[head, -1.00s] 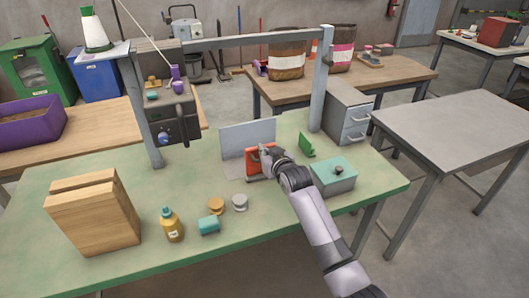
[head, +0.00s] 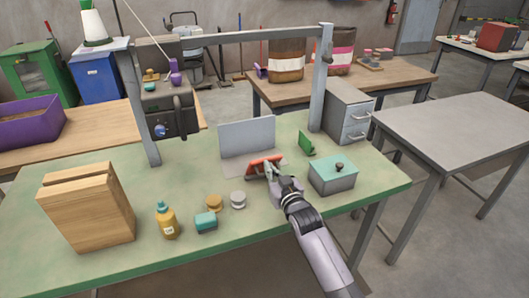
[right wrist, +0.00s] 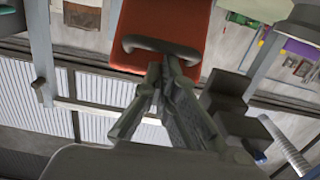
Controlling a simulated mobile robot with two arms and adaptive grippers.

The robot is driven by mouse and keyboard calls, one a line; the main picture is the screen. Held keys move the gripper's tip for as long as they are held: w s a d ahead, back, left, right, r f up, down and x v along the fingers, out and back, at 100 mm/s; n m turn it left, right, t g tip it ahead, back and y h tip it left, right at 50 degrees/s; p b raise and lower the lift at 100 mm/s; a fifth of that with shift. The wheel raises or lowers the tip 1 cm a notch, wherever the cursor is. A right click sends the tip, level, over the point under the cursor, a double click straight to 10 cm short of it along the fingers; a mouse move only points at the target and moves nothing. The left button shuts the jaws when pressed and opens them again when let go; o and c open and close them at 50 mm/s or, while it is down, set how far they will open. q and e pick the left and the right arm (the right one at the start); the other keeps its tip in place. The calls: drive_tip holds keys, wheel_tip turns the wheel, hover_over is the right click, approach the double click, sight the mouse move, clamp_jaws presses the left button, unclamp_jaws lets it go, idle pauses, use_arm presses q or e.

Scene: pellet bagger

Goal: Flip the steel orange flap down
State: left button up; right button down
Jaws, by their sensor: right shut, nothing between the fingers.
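The orange steel flap (head: 257,166) stands on a light base plate in front of a grey upright panel (head: 247,138), in the middle of the green-topped table. It is tilted, its face leaning toward the front. My right gripper (head: 272,171) is at its front side, with the fingers shut and empty. In the right wrist view the orange flap (right wrist: 170,18) fills the top, with a grey bar handle (right wrist: 150,45) on it. The fingertips (right wrist: 172,65) are right at this handle; I cannot tell whether they touch it. My left gripper is out of view.
A teal-topped box (head: 333,174) stands right of my right arm, and a small green piece (head: 306,142) stands behind it. A grey frame (head: 230,38) spans the table.

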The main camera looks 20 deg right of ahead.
drive_tip(key=s+f, duration=0.2)
drive_tip(key=f, duration=0.2)
drive_tip(key=shift+s+f, duration=0.1)
drive_tip(key=shift+s, duration=0.3)
drive_tip(key=shift+s+f, duration=0.15)
drive_tip(key=shift+f, duration=0.55)
drive_tip(key=shift+s, duration=0.1)
drive_tip(key=shift+s+f, duration=0.15)
drive_tip(key=shift+s, duration=0.1)
drive_tip(key=s+r, duration=0.2)
drive_tip(key=s, duration=0.9)
drive_tip(key=shift+d+r, duration=0.3)
drive_tip(key=shift+r, duration=0.05)
